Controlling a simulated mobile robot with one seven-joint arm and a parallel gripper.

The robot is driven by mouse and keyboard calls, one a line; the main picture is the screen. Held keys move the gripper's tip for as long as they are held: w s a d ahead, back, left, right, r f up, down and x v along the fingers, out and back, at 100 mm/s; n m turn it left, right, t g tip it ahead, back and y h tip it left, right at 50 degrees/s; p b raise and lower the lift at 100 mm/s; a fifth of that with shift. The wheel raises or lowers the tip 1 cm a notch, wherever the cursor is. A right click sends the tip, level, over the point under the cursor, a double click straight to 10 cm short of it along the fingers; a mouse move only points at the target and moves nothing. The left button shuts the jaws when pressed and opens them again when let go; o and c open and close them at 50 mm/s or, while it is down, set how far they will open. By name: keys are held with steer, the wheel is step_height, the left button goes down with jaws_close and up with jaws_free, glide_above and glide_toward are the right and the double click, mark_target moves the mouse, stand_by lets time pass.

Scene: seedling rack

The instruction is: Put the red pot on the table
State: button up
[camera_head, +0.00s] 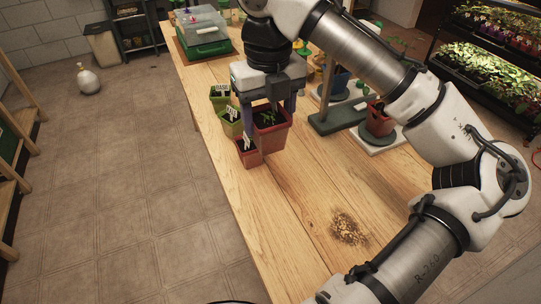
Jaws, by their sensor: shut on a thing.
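The red pot (273,143), a square terracotta-red one with a small green seedling, is upright between the fingers of my gripper (269,110). My gripper points down and is shut on its upper part. The pot is over the left part of the wooden table (295,205); I cannot tell whether its base touches the wood. A smaller red pot (249,157) with a white label stands just left of it on the table.
Green pots (230,129) with labels stand close left of the gripper, near the table's left edge. A dark green stand (337,121) is to the right. A clear-lidded green box (205,47) is at the far end. The near table is clear except for spilled soil (349,229).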

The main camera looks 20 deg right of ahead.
mark_target(269, 138)
step_height(269, 138, down, 17)
steer(key=shift+f, duration=0.15)
steer(key=shift+f, duration=0.1)
steer(key=shift+f, duration=0.1)
steer(key=o, duration=1.1)
steer(key=shift+c, duration=0.2)
step_height(269, 138, up, 12)
steer(key=shift+r, duration=0.2)
